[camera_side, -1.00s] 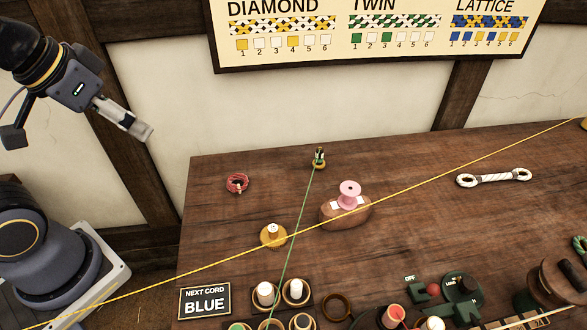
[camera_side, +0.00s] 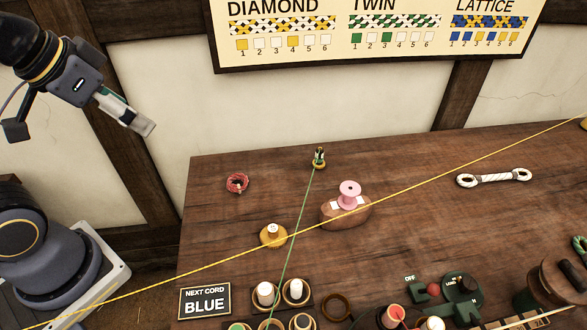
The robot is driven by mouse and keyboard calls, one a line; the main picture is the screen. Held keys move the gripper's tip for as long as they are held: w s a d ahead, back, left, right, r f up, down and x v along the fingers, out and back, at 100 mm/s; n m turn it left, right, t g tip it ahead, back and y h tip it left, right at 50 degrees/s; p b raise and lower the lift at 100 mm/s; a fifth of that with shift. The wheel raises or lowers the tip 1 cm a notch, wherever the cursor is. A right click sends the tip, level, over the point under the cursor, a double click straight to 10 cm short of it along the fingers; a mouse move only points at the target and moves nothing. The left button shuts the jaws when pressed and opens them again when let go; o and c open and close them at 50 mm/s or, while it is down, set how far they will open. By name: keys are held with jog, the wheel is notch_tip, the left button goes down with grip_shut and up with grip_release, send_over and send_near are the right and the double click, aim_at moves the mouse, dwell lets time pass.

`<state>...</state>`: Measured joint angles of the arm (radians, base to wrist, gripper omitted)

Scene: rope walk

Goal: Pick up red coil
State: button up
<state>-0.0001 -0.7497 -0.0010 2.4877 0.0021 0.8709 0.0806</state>
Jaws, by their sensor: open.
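The red coil (camera_side: 237,183) lies on the wooden table (camera_side: 225,215) near its far left corner, a small ring of red cord with a pale spot on its front side. My gripper (camera_side: 147,127) is in the air at the upper left, in front of the wall, well apart from the coil. It appears above and to the left of the coil in the picture. Its fingers point down and to the right, and nothing shows between them. The fingers are small here and seen from the side.
A yellow cord (camera_side: 440,182) crosses the table, and a green cord (camera_side: 302,217) runs to a small post (camera_side: 319,158) right of the coil. A pink spool (camera_side: 349,194) sits on a brown block. A yellow-based peg (camera_side: 273,235) stands nearer. Table around the coil is clear.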

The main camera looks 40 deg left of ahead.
jog(key=w+r+m, duration=0.1)
jog(key=w+r, duration=0.1)
jog(key=w, duration=0.1)
jog(key=m+g, duration=0.3)
jog(key=g, duration=0.2)
send_over(237, 179)
jog(key=s, duration=0.1)
jog(key=shift+h, duration=0.3)
notch_tip(237, 179, down, 31)
jog(key=shift+a+f, duration=0.1)
jog(key=shift+a, duration=0.05)
jog(key=shift+n, duration=0.3)
jog(key=f, duration=0.3)
jog(key=w+f, duration=0.1)
jog(key=f, duration=0.1)
jog(key=shift+f, duration=0.2)
jog(key=shift+c, duration=0.2)
jog(key=c, duration=1.2)
